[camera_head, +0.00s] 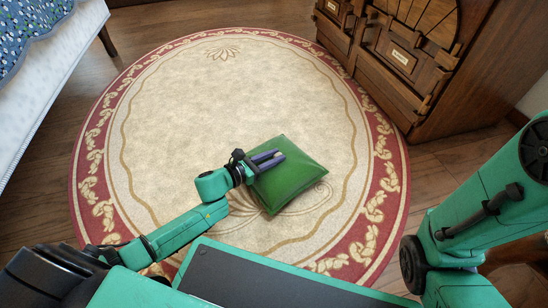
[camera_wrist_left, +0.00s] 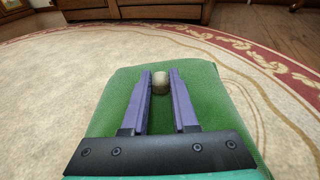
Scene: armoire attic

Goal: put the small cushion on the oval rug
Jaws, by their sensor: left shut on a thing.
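The small cushion (camera_head: 300,180) is green and square, over the cream middle part of the oval rug (camera_head: 200,110), toward its front right. I cannot tell whether it rests on the rug or is just above it. My left gripper (camera_head: 278,156) is over the cushion, its purple fingers shut on a small round beige knob at the cushion's top. In the left wrist view the knob (camera_wrist_left: 160,83) shows between the fingertips, with the green cushion (camera_wrist_left: 215,100) spread beneath. The right gripper is out of view; only my right arm shows.
A carved wooden armoire (camera_head: 400,65) stands at the back right, close to the rug's edge. A bed with a blue patterned cover (camera_head: 25,35) is at the left. The rug's left and far parts are bare.

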